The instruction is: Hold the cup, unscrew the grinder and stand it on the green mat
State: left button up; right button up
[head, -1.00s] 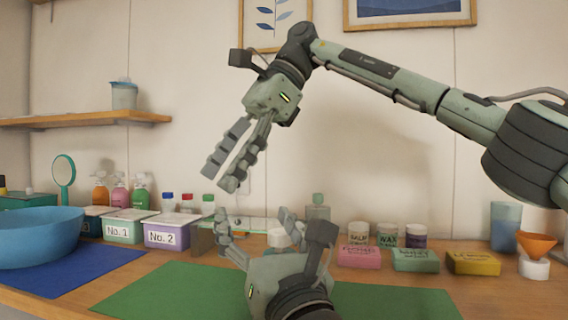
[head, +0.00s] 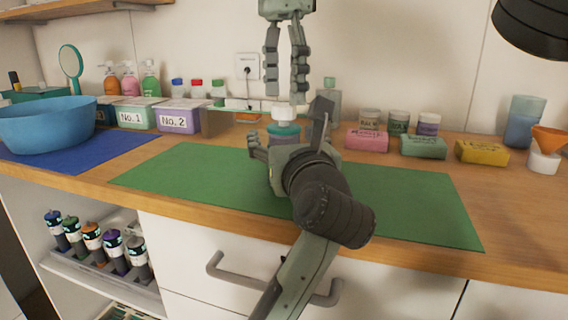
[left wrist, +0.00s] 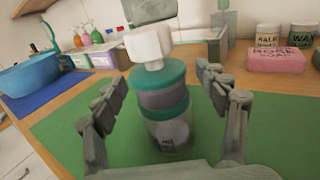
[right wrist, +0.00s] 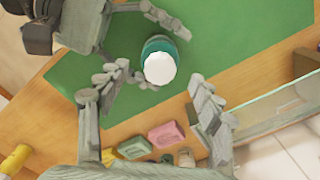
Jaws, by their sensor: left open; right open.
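The grinder-and-cup stack stands upright on the green mat (head: 405,203). In the left wrist view the grinder has a white top (left wrist: 148,45) over teal and greyish-purple bands, and the clear cup (left wrist: 172,138) with a small label is below. My left gripper (left wrist: 163,84) is open, a finger on either side of the stack, with gaps showing. In the head view the left arm hides the cup's lower part. My right gripper (head: 287,88) is open and points down above the white top (head: 283,113). The right wrist view shows that top (right wrist: 160,68) between its fingers.
A blue bowl (head: 45,125) on a blue mat and bins No. 1 and No. 2 (head: 178,121) stand left. Soap bars (head: 423,147), small jars, a blue tumbler (head: 524,122) and an orange funnel stand right. The green mat is clear on both sides of the stack.

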pick_arm(q)
jog(key=shift+w, duration=0.25)
grip_shut()
dwell(0.4)
